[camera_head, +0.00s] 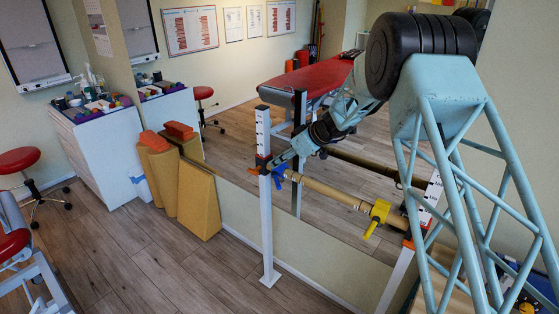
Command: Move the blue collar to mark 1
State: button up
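The blue collar (281,170) sits at the left end of a tan horizontal bar (322,190), close to the left white post (265,200). A yellow collar (378,214) with a handle pointing down sits farther right on the same bar. My gripper (283,160) reaches down from the upper right to the blue collar and overlaps it in the picture. Whether its fingers touch or grasp the collar is too small to tell. The left post carries a scale with small dark marks near its top; I cannot read which is mark 1.
A wall mirror behind the bar shows reflections of the bar and post. Tan foam blocks (200,202) stand on the floor at left. A white cabinet (98,150) and red stool (19,161) are farther left. The floor in front of the left post is clear.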

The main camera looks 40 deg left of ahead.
jog(key=shift+r, duration=0.1)
jog(key=shift+d+r, duration=0.35)
jog(key=shift+r, duration=0.1)
jog(key=v, duration=1)
jog(key=shift+d+r, duration=0.15)
jog(key=shift+d, duration=0.2)
